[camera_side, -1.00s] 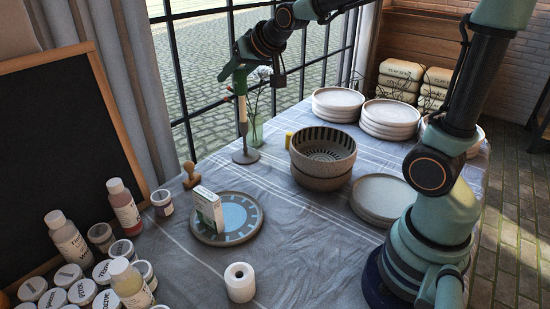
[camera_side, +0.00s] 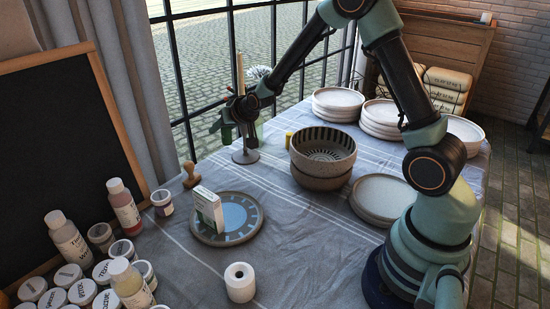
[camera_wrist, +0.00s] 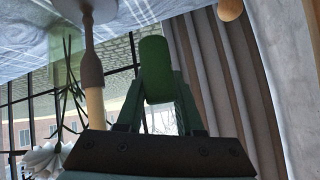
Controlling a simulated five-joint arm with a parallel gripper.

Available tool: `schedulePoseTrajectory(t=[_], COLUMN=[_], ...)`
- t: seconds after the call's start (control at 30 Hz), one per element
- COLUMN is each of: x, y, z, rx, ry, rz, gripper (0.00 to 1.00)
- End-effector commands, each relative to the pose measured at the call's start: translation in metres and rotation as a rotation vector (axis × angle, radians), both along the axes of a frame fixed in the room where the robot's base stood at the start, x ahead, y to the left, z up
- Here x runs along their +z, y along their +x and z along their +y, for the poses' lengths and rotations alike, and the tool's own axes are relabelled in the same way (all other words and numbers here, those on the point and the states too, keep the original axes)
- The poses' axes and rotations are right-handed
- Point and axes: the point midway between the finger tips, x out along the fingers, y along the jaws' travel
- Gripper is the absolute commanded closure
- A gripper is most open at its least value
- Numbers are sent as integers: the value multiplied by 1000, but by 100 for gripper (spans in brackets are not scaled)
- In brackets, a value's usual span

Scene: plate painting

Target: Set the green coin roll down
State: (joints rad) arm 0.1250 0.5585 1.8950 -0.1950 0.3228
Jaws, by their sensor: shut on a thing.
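The green coin roll (camera_wrist: 155,66) is a dark green cylinder held in my gripper (camera_wrist: 158,90), which is shut on it. In the side view my gripper (camera_side: 223,123) is in the air above the far left part of the table, just left of the candle holder. The roll is small and dark there and hard to tell from the fingers. In the wrist view the roll sticks out past the fingertips, with the cloth-covered table beyond it and apart from it.
A candle in a grey holder (camera_side: 245,155) stands close to my gripper, with a glass vase behind. A wooden stamp (camera_side: 191,175) and a blue plate bearing a small box (camera_side: 207,207) are nearer the camera. Stacked bowls (camera_side: 323,157) stand to the right.

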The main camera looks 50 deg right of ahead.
Motion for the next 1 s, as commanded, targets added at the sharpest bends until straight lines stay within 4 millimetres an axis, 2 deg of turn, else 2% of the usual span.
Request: schedulePoseTrajectory(t=[0.3,0.57,0.73,0.83,1.0], x=[-49,-71,-95,-103,-104], y=[0,1,1,1,1], z=[-2,-2,-2,-2,-2], rx=[-3,-2,-2,-2,-2], ry=[1,0,0,0,-1], rz=[4,1,2,1,-2], gripper=[100,100,100,100,100])
